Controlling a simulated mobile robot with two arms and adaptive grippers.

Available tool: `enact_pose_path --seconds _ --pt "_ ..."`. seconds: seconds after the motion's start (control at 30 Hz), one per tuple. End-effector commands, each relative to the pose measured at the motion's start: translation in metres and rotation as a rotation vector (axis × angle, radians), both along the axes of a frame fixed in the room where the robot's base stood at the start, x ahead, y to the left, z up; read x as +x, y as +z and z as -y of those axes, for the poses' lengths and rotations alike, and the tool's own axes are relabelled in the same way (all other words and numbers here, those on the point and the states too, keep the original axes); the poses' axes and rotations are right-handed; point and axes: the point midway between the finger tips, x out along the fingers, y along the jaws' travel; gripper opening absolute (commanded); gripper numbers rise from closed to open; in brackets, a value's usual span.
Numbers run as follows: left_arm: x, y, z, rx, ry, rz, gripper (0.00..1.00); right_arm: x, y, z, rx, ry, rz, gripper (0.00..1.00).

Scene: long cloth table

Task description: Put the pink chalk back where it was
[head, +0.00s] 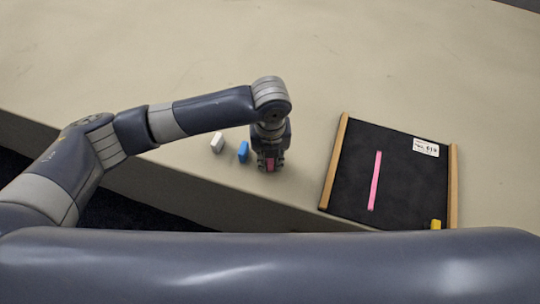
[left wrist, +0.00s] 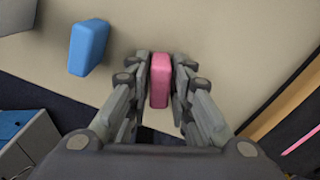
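The pink chalk (head: 270,164) stands between the fingers of my left gripper (head: 270,162) near the table's front edge. In the left wrist view the pink chalk (left wrist: 160,80) is upright between the fingertips (left wrist: 161,75), with a finger against each side. Whether its base touches the table is hard to tell. A blue chalk (head: 243,152) stands just left of the gripper; it also shows in the left wrist view (left wrist: 88,47). A white chalk (head: 217,143) stands further left. My right gripper is not in view.
A wood-framed blackboard (head: 400,165) lies to the right, with a pink stroke (head: 375,180), a white label (head: 426,147) and a yellow chalk (head: 436,224) near its lower right corner. The table (head: 400,60) behind is clear. Its front edge runs close by the chalks.

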Motion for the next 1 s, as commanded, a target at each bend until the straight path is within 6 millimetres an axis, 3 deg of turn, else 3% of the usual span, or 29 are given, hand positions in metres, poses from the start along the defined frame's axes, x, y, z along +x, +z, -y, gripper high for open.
enact_pose_path --seconds 0.47,1.0 --pt "0.0 0.009 0.0 -0.001 -0.001 0.001 0.35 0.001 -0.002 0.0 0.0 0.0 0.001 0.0" --pt "0.0 0.11 0.001 -0.001 -0.001 0.002 0.35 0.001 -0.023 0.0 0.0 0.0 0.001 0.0"
